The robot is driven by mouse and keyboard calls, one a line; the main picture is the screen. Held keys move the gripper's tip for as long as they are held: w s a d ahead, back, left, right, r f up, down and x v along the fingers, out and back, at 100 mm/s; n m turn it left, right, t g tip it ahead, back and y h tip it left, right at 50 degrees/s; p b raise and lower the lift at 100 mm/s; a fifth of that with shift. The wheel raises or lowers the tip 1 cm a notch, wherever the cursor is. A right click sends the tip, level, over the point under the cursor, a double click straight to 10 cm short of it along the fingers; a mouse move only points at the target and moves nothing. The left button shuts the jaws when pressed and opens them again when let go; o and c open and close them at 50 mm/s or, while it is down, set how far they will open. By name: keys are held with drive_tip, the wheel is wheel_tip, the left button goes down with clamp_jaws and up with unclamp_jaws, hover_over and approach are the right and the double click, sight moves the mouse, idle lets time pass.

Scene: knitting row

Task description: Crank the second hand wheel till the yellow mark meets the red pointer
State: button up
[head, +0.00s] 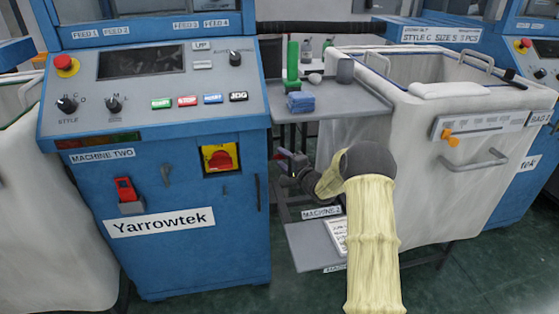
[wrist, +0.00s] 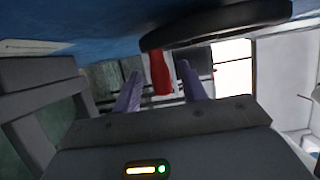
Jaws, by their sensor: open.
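The dark round rim of a hand wheel (wrist: 215,25) crosses the top of the wrist view, beside a blue machine side. A red peg, which looks like its crank handle (wrist: 160,73), sticks out from the rim. My gripper (wrist: 158,68) is open, with one purple finger to each side of the red handle; whether either finger touches it I cannot tell. In the head view my gripper (head: 284,160) is at the right side of the blue machine marked MACHINE TWO (head: 180,210). The wheel is hidden there. I see no yellow mark or red pointer on the wheel in either view.
A grey shelf (head: 350,103) with a green cone and a blue cloth stands just above my gripper. A lower shelf (head: 310,258) lies beneath it. A large white bin (head: 450,210) is close on the right of my arm.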

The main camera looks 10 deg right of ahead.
drive_tip(key=shift+x, duration=1.25)
clamp_jaws()
drive_tip(key=shift+s+d+r+h+p, duration=0.1)
drive_tip(key=shift+d+r+h+p, duration=0.15)
drive_tip(key=shift+p, duration=0.6)
